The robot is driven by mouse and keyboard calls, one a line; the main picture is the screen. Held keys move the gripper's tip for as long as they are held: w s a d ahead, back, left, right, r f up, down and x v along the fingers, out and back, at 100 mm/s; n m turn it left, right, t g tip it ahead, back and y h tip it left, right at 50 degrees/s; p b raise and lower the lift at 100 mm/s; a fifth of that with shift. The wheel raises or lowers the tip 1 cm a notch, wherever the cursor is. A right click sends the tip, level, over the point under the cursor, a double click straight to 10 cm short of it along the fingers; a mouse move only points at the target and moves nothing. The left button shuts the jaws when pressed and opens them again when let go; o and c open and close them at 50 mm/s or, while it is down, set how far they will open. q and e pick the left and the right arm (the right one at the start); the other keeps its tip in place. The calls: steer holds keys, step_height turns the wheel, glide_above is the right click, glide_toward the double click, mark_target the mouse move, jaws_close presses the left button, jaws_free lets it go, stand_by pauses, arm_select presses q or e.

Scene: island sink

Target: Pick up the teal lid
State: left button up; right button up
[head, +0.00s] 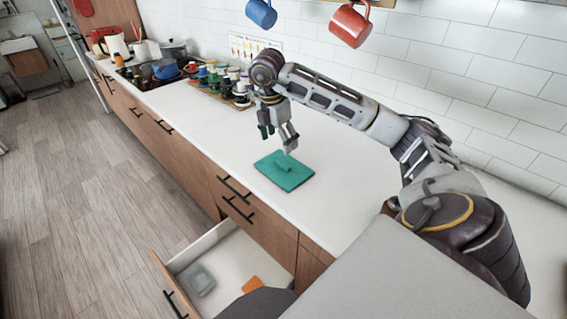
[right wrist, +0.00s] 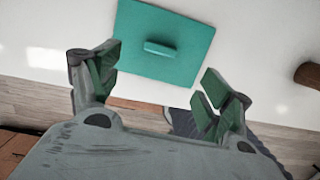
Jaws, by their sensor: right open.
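The teal lid (head: 291,176) is a flat square with a raised bar handle (head: 283,161). It lies on the white counter near the front edge, above the open drawer. In the right wrist view the lid (right wrist: 140,62) and its handle (right wrist: 160,49) show whole, beyond the fingertips. My right gripper (head: 279,140) is open and empty, above and just behind the lid in the head view. In the right wrist view its two green-padded fingers (right wrist: 160,75) are spread wide apart, not touching the lid. My left gripper is not in view.
An open drawer (head: 216,233) below the counter holds a clear container (head: 200,279) and an orange item (head: 252,285). Spice jars (head: 222,85) stand on the counter at the back left. A blue mug (head: 261,13) and a red mug (head: 349,26) hang above. The counter around the lid is clear.

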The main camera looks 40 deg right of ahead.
mark_target(283, 163)
steer(key=f, duration=0.4)
steer(key=shift+d+f, duration=0.15)
steer(key=shift+d, duration=0.2)
steer(key=shift+f, duration=0.2)
steer(key=shift+d+f, duration=0.1)
steer(key=shift+f, duration=0.05)
steer(key=shift+d+f, duration=0.1)
steer(key=shift+f, duration=0.5)
steer(key=shift+d+f, duration=0.25)
steer(key=shift+f, duration=1.55)
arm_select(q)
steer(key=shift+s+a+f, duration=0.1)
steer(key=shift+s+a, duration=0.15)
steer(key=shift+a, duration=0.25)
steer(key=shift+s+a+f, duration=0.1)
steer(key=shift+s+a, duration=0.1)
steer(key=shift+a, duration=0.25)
